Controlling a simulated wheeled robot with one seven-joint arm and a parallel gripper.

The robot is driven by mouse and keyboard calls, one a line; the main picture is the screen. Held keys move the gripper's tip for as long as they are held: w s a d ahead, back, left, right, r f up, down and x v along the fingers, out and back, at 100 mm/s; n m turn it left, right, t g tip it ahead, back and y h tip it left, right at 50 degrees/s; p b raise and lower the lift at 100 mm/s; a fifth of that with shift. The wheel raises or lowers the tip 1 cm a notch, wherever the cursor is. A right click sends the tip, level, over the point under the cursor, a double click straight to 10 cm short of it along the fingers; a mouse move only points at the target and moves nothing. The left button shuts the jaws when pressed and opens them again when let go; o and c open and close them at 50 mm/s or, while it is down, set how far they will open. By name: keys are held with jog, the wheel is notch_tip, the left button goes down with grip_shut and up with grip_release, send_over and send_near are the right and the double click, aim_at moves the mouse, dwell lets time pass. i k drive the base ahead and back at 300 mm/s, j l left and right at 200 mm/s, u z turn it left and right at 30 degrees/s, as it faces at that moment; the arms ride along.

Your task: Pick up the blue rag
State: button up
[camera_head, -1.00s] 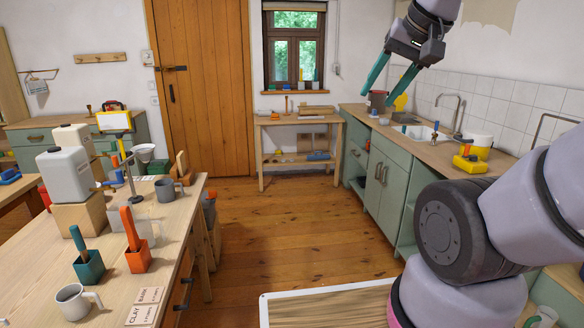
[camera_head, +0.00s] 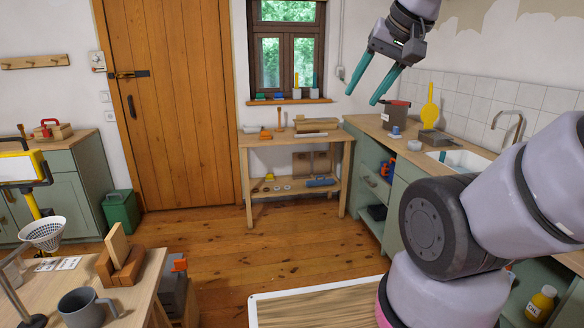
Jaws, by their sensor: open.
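I cannot pick out a blue rag for certain. A small blue object (camera_head: 321,182) lies on the lower shelf of the wooden table below the window, too small to tell if it is cloth. Another small blue item (camera_head: 280,96) is on the windowsill, and a small blue and white one (camera_head: 395,132) stands on the right counter. My gripper (camera_head: 362,97) is raised at the upper right, its two teal fingers apart and nothing visible between them. In the picture it overlaps the wall between window and counter, apart from all of these objects.
The wooden table (camera_head: 247,190) stands under the window. A green counter (camera_head: 408,205) with a sink runs along the right. A workbench (camera_head: 143,296) with a grey mug (camera_head: 84,307) is at the lower left. Wooden floor (camera_head: 215,250) between them is clear. A green bin (camera_head: 122,212) stands left of the door.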

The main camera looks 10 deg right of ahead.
aim_at(395, 134)
jog(key=i+z, duration=0.25)
jog(key=i, duration=0.25)
jog(key=i+j+z, duration=0.1)
jog(key=i+z, duration=0.15)
jog(key=i, duration=0.25)
jog(key=i+j+z, duration=0.3)
jog(key=i, duration=0.15)
jog(key=i+z, duration=0.5)
jog(key=i+j+z, duration=0.2)
jog(key=z, duration=0.3)
jog(key=i+j+z, duration=0.3)
jog(key=z, duration=0.15)
jog(key=i+j+z, duration=0.25)
jog(key=i+j+u, duration=0.1)
jog(key=j+u, duration=0.3)
jog(key=i+j+u, duration=0.2)
jog(key=j+u, duration=0.25)
jog(key=i+j+u, duration=0.2)
jog(key=j+u, duration=0.2)
